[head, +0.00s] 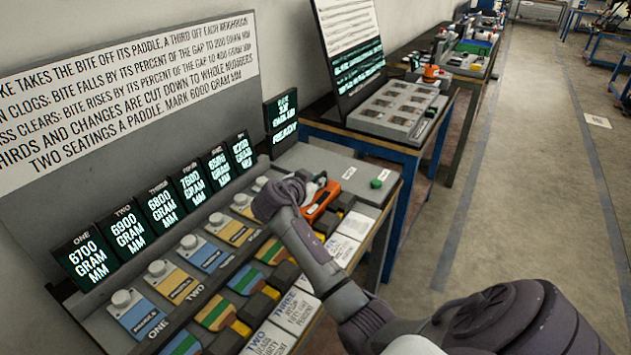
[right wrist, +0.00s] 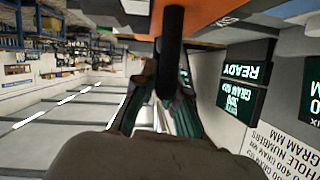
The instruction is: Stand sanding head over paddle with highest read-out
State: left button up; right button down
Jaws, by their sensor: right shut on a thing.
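The sanding head (head: 320,203) is an orange body at the bench's far right end. My right gripper (head: 312,188) is at it, mostly hidden by my own wrist. In the right wrist view the gripper (right wrist: 160,95) is shut on a dark bar of the orange sanding head (right wrist: 215,12). Whether it touches the bench is unclear. A row of black read-outs shows ONE 6700 (head: 86,258), TWO 6900 (head: 125,230), THREE 6800 (head: 160,205), FOUR 7600 (head: 191,184), FIVE (head: 217,166), blurred, and SIX 7200 (head: 242,151). FOUR looks highest. My left gripper is out of view.
Blue and yellow panels with white knobs (head: 123,299) line the bench below the read-outs. Striped blocks (head: 247,281) and printed cards (head: 293,312) lie in front. A READY display (head: 284,135) and green button (head: 376,183) are at the far end. The floor aisle (head: 510,200) is clear.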

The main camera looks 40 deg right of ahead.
jog(key=c, duration=1.2)
grip_release()
jog(key=shift+r+p, duration=0.15)
jog(key=shift+p, duration=0.15)
jog(key=shift+s+a, duration=0.1)
jog(key=shift+a, duration=0.25)
jog(key=b+v, duration=0.2)
jog(key=v, duration=0.9)
jog(key=shift+a, duration=0.15)
jog(key=shift+r, duration=0.1)
